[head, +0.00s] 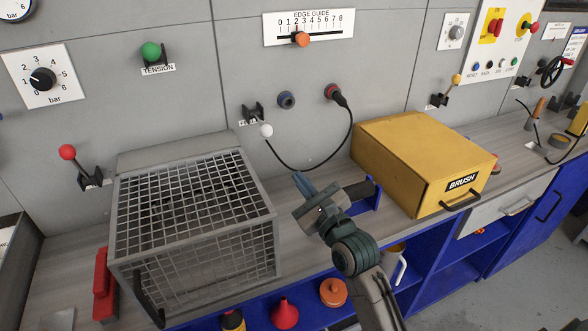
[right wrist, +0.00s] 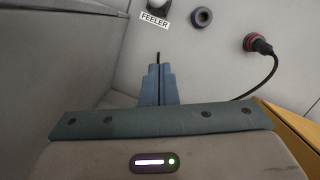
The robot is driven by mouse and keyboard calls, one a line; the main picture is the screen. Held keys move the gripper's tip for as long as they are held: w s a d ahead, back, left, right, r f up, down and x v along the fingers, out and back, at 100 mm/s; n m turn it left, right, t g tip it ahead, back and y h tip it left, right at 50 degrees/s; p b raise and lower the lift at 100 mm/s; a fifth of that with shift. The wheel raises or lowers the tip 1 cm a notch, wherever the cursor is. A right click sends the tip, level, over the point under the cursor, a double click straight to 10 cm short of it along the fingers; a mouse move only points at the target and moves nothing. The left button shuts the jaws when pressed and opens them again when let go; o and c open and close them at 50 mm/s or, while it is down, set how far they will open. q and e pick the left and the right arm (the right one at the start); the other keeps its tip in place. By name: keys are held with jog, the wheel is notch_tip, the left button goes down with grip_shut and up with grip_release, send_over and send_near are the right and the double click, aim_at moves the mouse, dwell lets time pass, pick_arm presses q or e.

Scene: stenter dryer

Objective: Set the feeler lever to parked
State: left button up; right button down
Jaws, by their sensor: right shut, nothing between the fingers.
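The feeler lever (head: 266,130) has a white ball knob and a black bracket on the grey wall panel. In the head view its knob points down and outward, in front of part of its label. In the right wrist view the knob (right wrist: 160,4) shows cut off at the top edge, above the FEELER label (right wrist: 154,20). My right gripper (head: 302,181) is shut and empty, below and to the right of the knob, apart from it. Its closed fingers (right wrist: 158,78) point toward the panel. My left gripper is not in view.
A wire mesh cage (head: 190,215) stands left on the counter, and a yellow BRUSH box (head: 400,150) stands right. A black cable (head: 335,140) hangs from a red-ringed plug beside a blue socket (head: 286,100). Other levers have red, green and yellow knobs.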

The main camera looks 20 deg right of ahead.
aim_at(261, 125)
jog(key=w+a+r+p, duration=0.2)
jog(key=w+r, duration=0.3)
jog(key=w, duration=0.3)
jog(key=shift+w+a, duration=0.2)
jog(key=shift+a, duration=0.25)
jog(key=shift+p, duration=0.3)
